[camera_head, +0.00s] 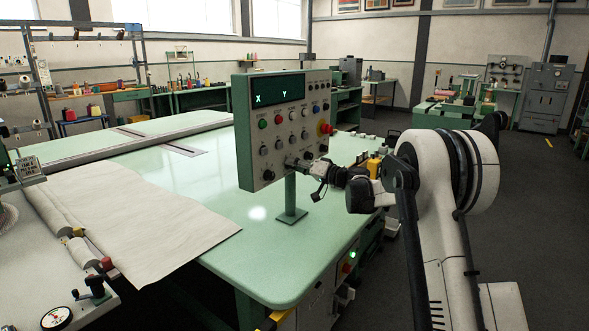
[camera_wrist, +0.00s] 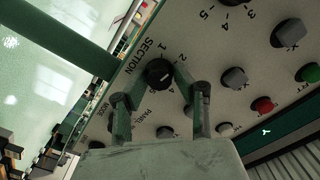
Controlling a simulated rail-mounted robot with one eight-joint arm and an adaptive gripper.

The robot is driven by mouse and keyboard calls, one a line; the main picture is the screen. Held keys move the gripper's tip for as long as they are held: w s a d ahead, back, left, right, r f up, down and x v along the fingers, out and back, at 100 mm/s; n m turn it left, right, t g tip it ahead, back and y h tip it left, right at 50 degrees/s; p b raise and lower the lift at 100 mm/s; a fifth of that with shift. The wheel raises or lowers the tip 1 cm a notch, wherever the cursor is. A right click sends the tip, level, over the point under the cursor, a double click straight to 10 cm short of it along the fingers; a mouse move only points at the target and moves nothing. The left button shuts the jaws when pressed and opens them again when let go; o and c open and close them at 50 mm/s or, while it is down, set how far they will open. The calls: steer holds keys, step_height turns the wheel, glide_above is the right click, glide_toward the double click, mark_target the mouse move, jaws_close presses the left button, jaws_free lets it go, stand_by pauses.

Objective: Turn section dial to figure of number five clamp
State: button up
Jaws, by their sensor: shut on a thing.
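The section dial (camera_wrist: 158,72) is a small black round knob on the grey control panel, beside the printed word SECTION in the wrist view. My gripper (camera_wrist: 168,76) is shut on this dial, with one finger on each side. Small figures are printed around the dial, but its pointer cannot be made out clearly. In the head view my gripper (camera_head: 297,163) reaches the lower right of the control panel (camera_head: 262,164) and hides the dial. I cannot tell which clamp carries number five.
The panel stands on a post (camera_head: 290,195) above a green table (camera_head: 225,250). Other grey knobs (camera_wrist: 235,78) and a red button (camera_wrist: 263,104) are close to the dial. A cream sheet (camera_head: 140,220) lies at left. The floor at right is open.

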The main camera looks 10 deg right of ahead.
steer(key=shift+s+a+f+m+b, duration=0.1)
steer(key=shift+m+b, duration=0.45)
steer(key=shift+m, duration=4.6)
steer(key=shift+d+f+m+b, duration=0.15)
steer(key=shift+m+b, duration=0.4)
steer(key=shift+m, duration=4.65)
steer(key=shift+s+a+f+m+b, duration=0.15)
steer(key=shift+m+b, duration=0.4)
steer(key=shift+m, duration=4.6)
steer(key=shift+w, duration=0.1)
steer(key=o, duration=1.1)
steer(key=shift+o, duration=0.2)
steer(key=v, duration=1.2)
